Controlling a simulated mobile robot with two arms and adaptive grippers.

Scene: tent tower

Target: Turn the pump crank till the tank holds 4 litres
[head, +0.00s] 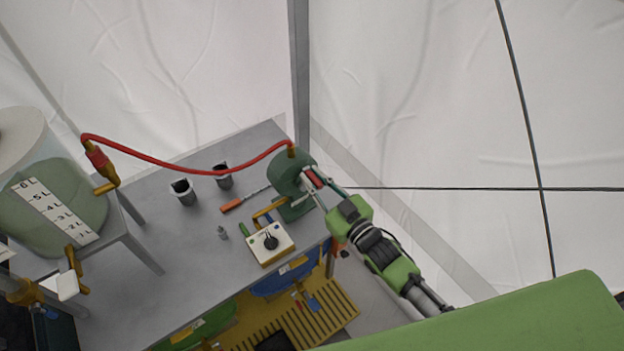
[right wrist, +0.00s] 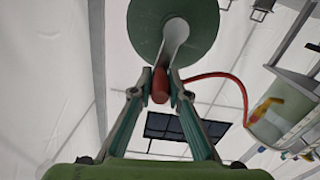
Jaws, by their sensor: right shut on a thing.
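The green pump (head: 285,168) stands at the right end of the grey table, with a red hose (head: 190,168) running from its top to the tank's side. My right gripper (head: 316,184) is shut on the red crank handle, which shows between its fingertips in the right wrist view (right wrist: 160,88). The pale crank arm (right wrist: 177,38) reaches from the handle up to the round pump body (right wrist: 150,28). The green tank (head: 85,205) is at the left with a white litre scale (head: 55,211). I cannot tell the water level. My left gripper is not in view.
On the grey table (head: 150,240) are two dark cups (head: 183,193) (head: 223,178), an orange-handled tool (head: 231,207), a small grey piece (head: 222,233) and a white box with a black knob (head: 270,246). A grey pole (head: 299,70) stands behind the pump.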

